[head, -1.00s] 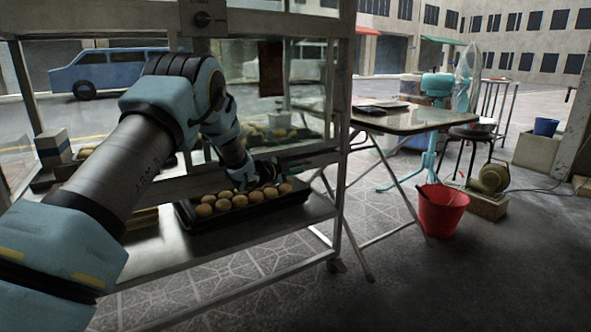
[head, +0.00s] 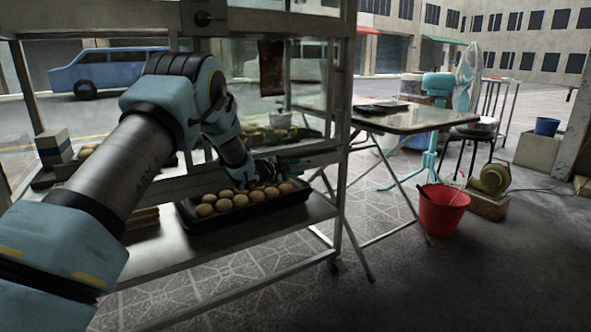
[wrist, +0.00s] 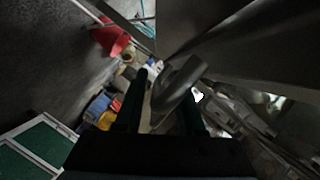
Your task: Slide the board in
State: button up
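The likely board is the flat grey metal shelf (head: 290,226) at the lower level of the glass-sided cart, but I cannot tell for sure. A black tray of round buns (head: 262,215) rests on it. My gripper (head: 285,166) is just above and behind the buns, low beside the cart's corner post; its tips are hard to make out there. In the wrist view, the two dark fingers of my gripper (wrist: 163,108) stand apart. A curved grey metal piece (wrist: 180,84) shows between and beyond them. A gap shows beside it, and no firm hold is visible.
The cart's corner post (head: 341,150) stands close to the right of my gripper. A folding table (head: 415,121) is farther right, with a red bucket (head: 442,209) on the floor beside it. The floor at front right is clear. More buns sit behind the glass.

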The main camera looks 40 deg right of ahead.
jog(key=shift+r, duration=0.1)
jog(key=p+v, duration=0.1)
jog(key=v, duration=0.9)
jog(key=shift+a+p, duration=0.3)
jog(key=shift+a, duration=0.1)
jog(key=shift+s, duration=0.15)
